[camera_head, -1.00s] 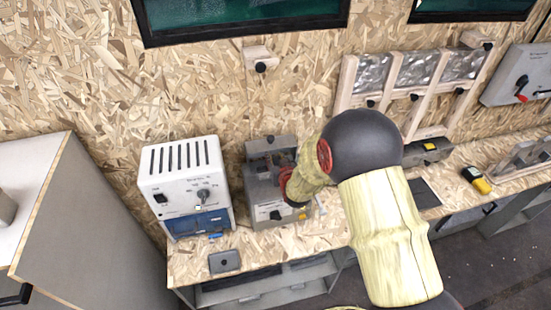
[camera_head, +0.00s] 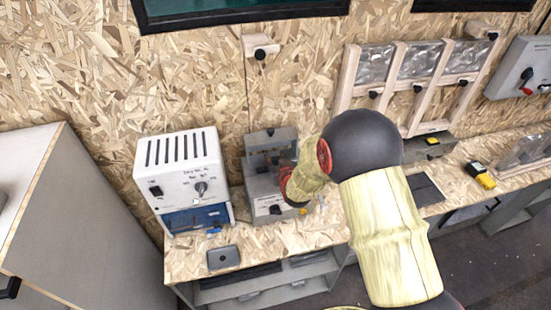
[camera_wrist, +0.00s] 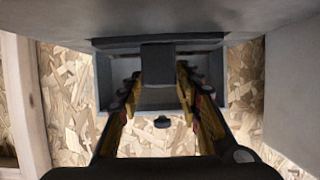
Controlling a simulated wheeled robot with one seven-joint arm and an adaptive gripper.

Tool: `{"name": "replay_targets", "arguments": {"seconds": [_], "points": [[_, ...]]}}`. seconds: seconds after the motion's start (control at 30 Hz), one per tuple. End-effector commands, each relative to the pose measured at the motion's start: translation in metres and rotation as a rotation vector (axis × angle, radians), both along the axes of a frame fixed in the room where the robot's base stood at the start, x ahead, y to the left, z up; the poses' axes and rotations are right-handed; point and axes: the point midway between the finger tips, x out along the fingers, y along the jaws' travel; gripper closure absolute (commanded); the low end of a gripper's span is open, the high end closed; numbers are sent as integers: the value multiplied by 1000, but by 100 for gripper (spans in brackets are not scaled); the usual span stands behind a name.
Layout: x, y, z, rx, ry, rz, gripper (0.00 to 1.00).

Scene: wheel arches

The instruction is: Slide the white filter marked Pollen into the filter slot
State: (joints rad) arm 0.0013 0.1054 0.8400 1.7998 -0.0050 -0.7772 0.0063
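My gripper (camera_head: 287,186) is at the grey bench unit (camera_head: 262,191), in front of its upper part. In the wrist view my gripper (camera_wrist: 158,80) has its two fingers apart, one on each side of a dark grey block (camera_wrist: 158,62). I see no filter between the fingers, and I cannot tell whether they touch the block. No white filter marked Pollen can be made out in either view. I cannot pick out the filter slot for certain; my arm covers part of the grey unit.
A white box with a knob (camera_head: 180,165) and blue front stands left of the grey unit. A small grey plate (camera_head: 223,257) lies on the bench before it. A dark pad (camera_head: 425,188) and yellow tool (camera_head: 480,175) lie right. Grey walls close in the wrist view.

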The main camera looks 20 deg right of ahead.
Motion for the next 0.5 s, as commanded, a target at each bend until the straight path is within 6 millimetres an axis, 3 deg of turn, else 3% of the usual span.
{"name": "replay_targets", "arguments": {"seconds": [0.23,0.5], "points": [[0,0,0,0,0,0,50],[-1,0,-1,0,1,0,50]]}}
